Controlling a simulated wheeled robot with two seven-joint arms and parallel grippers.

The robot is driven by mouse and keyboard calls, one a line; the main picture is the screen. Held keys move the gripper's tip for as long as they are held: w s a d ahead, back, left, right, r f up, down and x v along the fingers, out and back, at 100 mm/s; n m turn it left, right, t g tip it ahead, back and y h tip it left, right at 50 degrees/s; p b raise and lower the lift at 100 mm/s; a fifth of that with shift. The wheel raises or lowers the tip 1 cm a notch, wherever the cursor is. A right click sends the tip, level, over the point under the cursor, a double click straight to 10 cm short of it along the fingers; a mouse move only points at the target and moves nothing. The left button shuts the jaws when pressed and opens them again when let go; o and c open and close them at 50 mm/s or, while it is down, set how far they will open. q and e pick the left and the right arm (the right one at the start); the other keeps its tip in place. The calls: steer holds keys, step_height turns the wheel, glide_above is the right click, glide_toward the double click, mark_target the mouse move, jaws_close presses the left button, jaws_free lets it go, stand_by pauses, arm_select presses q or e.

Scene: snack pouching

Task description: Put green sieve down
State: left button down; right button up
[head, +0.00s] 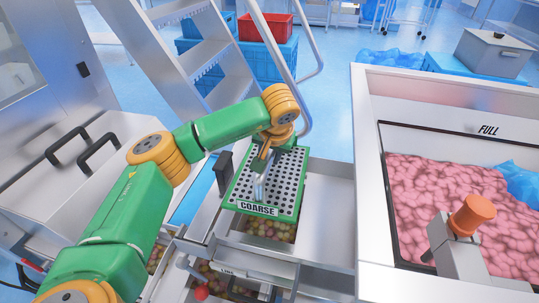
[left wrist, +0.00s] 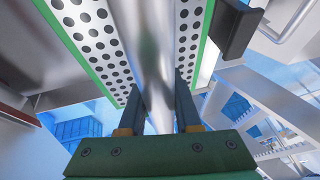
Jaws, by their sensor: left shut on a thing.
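The green sieve (head: 238,187) is a perforated metal plate with a green rim and a "COARSE" label. In the head view it lies above an open metal bin (head: 313,238) with several coloured balls showing below its front edge. I cannot tell whether it rests on the bin. My left gripper (head: 262,178) is over the middle of the sieve, shut on its upright metal handle. In the left wrist view the two dark fingers (left wrist: 160,108) flank the shiny handle (left wrist: 150,50), with the perforated plate (left wrist: 83,28) behind. My right gripper is out of view.
A large tub (head: 372,180) of pink pieces marked "FULL" stands at right, with an orange-topped grey post (head: 472,214) in front. A stepladder (head: 215,50) stands behind the sieve. A metal cabinet with black handles (head: 97,148) is at left.

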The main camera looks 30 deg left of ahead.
arm_select(q)
step_height(320, 180, up, 2)
steer(key=shift+r+p, duration=0.2)
steer(key=shift+p, duration=0.6)
steer(key=shift+f, duration=0.1)
